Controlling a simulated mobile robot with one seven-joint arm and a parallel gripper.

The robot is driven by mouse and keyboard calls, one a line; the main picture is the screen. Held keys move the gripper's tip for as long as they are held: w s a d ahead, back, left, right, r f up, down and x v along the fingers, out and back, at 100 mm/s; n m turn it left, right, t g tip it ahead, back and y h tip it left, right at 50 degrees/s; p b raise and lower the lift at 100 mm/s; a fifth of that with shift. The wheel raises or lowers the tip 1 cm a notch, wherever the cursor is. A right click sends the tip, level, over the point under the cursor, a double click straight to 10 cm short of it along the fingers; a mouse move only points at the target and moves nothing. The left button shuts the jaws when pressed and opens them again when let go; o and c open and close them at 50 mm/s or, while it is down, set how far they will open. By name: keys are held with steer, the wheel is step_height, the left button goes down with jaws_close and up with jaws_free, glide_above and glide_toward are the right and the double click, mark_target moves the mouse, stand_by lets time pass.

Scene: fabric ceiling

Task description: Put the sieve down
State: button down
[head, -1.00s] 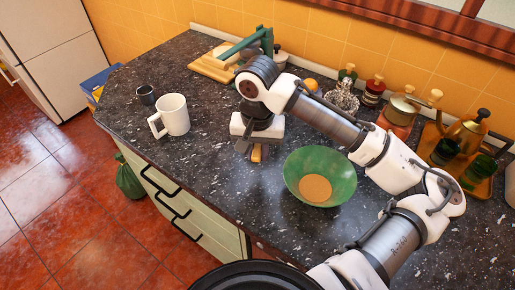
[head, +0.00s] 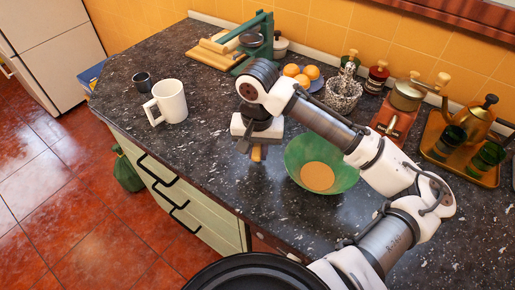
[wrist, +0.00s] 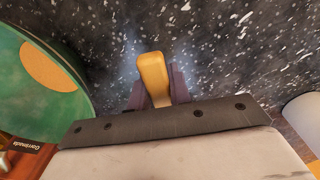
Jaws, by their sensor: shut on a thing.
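My gripper (head: 257,148) is shut on a yellow wooden handle, the only part of the sieve (head: 257,154) I can make out. In the wrist view the handle (wrist: 153,75) stands between the dark fingers (wrist: 155,92). The sieve's mesh part is not visible. The gripper points down above the dark speckled counter (head: 215,160), just left of a green bowl (head: 345,178) with a tan round patch inside. I cannot tell whether the held piece touches the counter.
A white mug (head: 172,100) and a dark cup (head: 143,80) stand to the left. A green press (head: 262,40), oranges (head: 297,75), jars and a kettle tray (head: 450,160) line the back. The counter between mug and gripper is clear.

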steer(key=shift+f, duration=0.3)
steer(key=c, duration=1.2)
jaws_free()
step_height(320, 180, up, 14)
steer(key=b, duration=0.1)
steer(key=shift+s+f, duration=0.1)
